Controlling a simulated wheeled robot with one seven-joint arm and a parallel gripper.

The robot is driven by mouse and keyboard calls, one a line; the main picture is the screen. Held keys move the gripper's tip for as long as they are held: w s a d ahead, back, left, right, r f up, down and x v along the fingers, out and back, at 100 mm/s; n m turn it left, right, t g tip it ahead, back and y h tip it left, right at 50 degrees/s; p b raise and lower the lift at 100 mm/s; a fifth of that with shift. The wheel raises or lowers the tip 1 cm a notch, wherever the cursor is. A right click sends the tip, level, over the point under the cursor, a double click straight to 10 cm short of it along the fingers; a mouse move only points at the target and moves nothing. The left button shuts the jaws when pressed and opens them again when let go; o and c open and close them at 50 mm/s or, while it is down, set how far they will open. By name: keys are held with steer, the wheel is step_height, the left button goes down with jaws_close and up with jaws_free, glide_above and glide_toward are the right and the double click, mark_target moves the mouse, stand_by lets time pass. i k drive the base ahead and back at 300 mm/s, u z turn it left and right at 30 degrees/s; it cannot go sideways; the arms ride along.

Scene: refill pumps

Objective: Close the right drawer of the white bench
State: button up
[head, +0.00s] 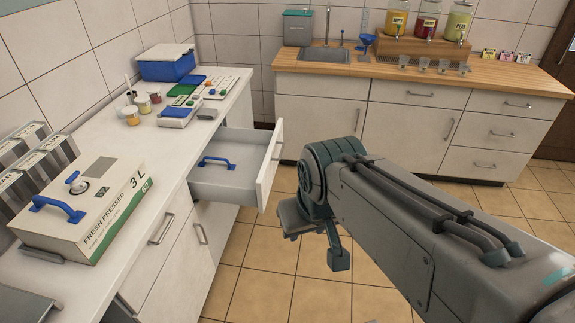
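The white bench (97,164) runs along the left wall. Its right drawer (231,182) is pulled well out, and its white front (269,168) faces right with a handle on the outer side. A blue handle (217,162) lies or is fixed inside the drawer; which one I cannot tell. My gripper (316,246) hangs at the end of my arm, in the picture to the right of and below the drawer front. Its two finger parts look apart, with floor showing between them, and nothing is held. It looks clear of the drawer.
A 3 L juice carton (90,222), a blue-and-white box (167,64) and small cups (131,116) stand on the bench. A wooden-topped counter (408,120) with a sink (324,55) and dispensers (427,20) is at the back. Tiled floor (262,262) below the drawer is free.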

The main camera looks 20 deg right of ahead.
mark_target(256, 155)
steer(key=z, duration=0.5)
steer(key=i, duration=1.5)
steer(key=u, duration=0.65)
steer(key=k, duration=0.45)
steer(key=z, duration=0.75)
steer(key=i, duration=0.65)
steer(key=u, duration=0.4)
